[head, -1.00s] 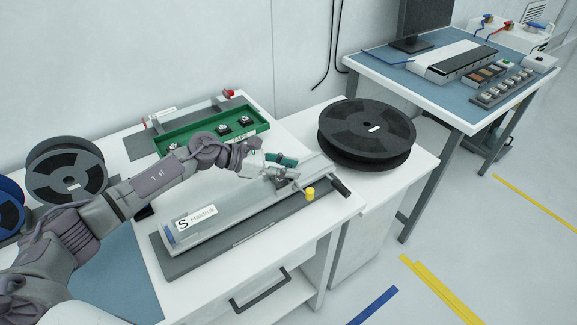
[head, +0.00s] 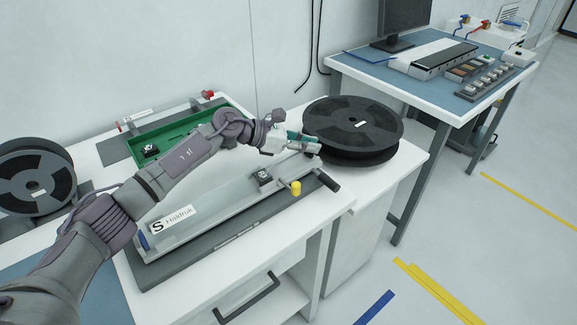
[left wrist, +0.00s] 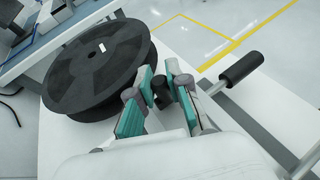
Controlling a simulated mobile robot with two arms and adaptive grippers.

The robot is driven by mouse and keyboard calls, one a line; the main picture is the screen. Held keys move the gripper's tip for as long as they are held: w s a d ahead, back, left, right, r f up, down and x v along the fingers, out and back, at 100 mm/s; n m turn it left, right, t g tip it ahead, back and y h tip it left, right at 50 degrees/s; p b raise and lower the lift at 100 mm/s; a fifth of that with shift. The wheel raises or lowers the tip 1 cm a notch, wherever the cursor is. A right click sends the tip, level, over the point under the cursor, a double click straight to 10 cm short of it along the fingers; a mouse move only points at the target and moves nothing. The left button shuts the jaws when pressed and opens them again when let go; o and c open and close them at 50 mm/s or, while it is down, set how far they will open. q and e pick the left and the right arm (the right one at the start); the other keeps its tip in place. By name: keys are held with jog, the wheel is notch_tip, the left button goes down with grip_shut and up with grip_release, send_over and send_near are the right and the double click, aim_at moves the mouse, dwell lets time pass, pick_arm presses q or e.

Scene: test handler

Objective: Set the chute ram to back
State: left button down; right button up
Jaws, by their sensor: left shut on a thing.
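The chute (head: 225,205) is a long pale channel on a dark base, with a "Holdruk" label (head: 176,218) at its left end. A yellow knob (head: 296,188) and a black handle (head: 327,181) are at its right end; the handle also shows in the left wrist view (left wrist: 240,68). My left gripper (head: 312,145) is at the far right end of the chute. In the left wrist view its teal-padded fingers are shut on a small dark knob (left wrist: 161,93). Whether this knob belongs to the ram cannot be told. My right gripper is out of view.
A large black reel (head: 352,125) stands right behind the gripper. A dark block (head: 263,178) lies in the chute. A green tray (head: 178,133) is behind the arm, another reel (head: 37,180) at left. A second table (head: 420,90) stands at right.

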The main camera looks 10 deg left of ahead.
pick_arm(q)
jog(key=shift+w+d+f, duration=0.1)
jog(key=shift+w+d, duration=0.15)
jog(key=shift+w, duration=0.05)
jog(key=shift+a+r, duration=0.1)
jog(key=shift+r, duration=0.15)
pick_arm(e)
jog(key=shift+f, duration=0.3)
pick_arm(q)
jog(key=c, duration=1.3)
grip_release()
jog(key=shift+o, duration=1)
jog(key=shift+w+d+f, duration=0.15)
jog(key=shift+d, duration=0.05)
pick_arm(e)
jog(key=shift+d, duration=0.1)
pick_arm(q)
jog(key=shift+a, duration=0.2)
jog(key=v, duration=1.2)
